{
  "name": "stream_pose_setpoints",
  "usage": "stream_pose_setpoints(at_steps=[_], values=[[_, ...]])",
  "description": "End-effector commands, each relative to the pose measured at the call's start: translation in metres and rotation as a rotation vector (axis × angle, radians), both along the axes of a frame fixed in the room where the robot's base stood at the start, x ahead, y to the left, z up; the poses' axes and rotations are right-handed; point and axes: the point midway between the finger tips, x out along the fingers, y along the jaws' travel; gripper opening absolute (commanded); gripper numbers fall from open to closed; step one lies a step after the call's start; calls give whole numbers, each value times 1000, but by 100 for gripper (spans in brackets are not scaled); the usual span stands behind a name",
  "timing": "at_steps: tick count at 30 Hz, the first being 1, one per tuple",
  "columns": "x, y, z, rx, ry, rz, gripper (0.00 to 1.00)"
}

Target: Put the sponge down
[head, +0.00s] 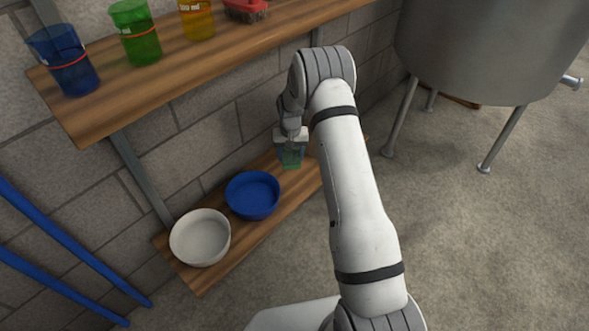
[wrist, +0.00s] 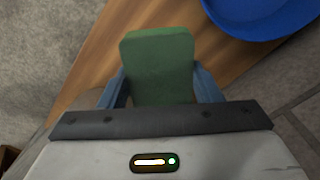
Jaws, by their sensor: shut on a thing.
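The sponge is a green block with rounded corners. It shows large in the wrist view (wrist: 160,62) and small in the head view (head: 291,161). My gripper (wrist: 162,88) is shut on it, with one blue-grey finger at each side. In the head view my gripper (head: 291,155) points down at the lower wooden shelf (head: 268,211), right of the blue bowl. I cannot tell whether the sponge touches the shelf.
A blue bowl (head: 252,195) and a white bowl (head: 200,238) stand on the lower shelf. The upper shelf (head: 100,112) holds a blue beaker (head: 64,62), a green beaker (head: 135,32), a yellow beaker (head: 197,18) and a red brush (head: 246,9). A steel tank (head: 480,50) stands at right.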

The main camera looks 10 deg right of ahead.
Motion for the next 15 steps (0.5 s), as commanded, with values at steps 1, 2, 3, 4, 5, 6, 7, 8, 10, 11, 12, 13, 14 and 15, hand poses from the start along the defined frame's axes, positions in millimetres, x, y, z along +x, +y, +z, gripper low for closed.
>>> stream_pose_setpoints(at_steps=[1,2,3,4,5,6,7,8,10,11,12,13,14,15], values=[[-1,-2,-13,0,4,-3,37],[-1,-3,-19,0,4,-5,37],[-1,-5,-27,0,4,-8,37],[-1,-6,-33,0,3,-10,37],[-1,-7,-39,0,3,-12,37],[-1,-8,-46,0,3,-14,37],[0,-9,-49,0,2,-15,37],[0,-10,-52,0,2,-17,37],[0,-11,-57,0,2,-19,37],[0,-12,-60,0,2,-20,37],[-1,-12,-65,0,2,-21,37],[-1,-13,-69,0,2,-22,37],[-1,-13,-74,0,2,-23,37],[-1,-14,-80,0,2,-23,37]])
